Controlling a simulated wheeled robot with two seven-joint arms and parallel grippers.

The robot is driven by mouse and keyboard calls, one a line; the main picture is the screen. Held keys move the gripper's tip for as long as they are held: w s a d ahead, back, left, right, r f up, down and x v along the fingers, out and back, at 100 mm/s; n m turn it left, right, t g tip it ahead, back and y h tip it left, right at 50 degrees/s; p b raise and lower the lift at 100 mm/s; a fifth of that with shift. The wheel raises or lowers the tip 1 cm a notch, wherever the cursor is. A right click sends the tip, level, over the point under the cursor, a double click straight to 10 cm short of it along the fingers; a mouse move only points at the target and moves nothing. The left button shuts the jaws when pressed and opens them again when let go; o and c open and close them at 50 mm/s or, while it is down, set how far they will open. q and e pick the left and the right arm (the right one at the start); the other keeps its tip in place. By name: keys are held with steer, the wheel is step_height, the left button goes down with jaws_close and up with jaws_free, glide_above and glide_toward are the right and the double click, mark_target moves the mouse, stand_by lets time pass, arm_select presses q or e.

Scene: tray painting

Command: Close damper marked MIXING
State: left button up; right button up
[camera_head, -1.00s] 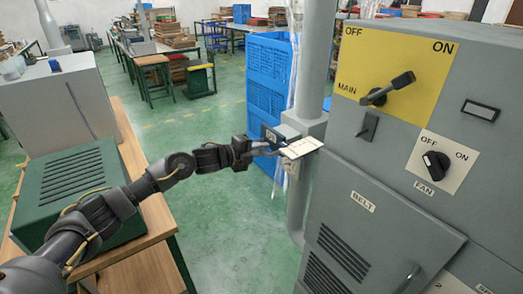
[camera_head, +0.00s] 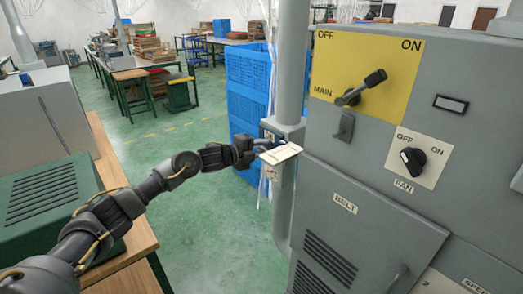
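A grey vertical pipe (camera_head: 293,60) stands left of the grey machine cabinet, with a grey box-like fitting (camera_head: 287,131) around it. A pale flat plate (camera_head: 282,154) with small dark marks juts out at this fitting; its marks are too small to read, and I see no legible MIXING label. My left gripper (camera_head: 262,146) is at the plate's left end, its fingers pointing right towards the fitting. The fingers are small and dark, so I cannot tell whether they touch or grip the plate. My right gripper is out of view.
The cabinet carries a yellow MAIN panel with a lever (camera_head: 361,88), a FAN knob (camera_head: 412,159) and a BELT door (camera_head: 365,225). Blue crates (camera_head: 249,85) stand behind the pipe. A wooden bench with a green vented box (camera_head: 45,195) is at left. Green floor between is open.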

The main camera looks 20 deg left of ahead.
arm_select(q)
steer(key=shift+s+a, duration=0.25)
steer(key=shift+s, duration=0.05)
steer(key=b+v, duration=0.3)
steer(key=v, duration=0.7)
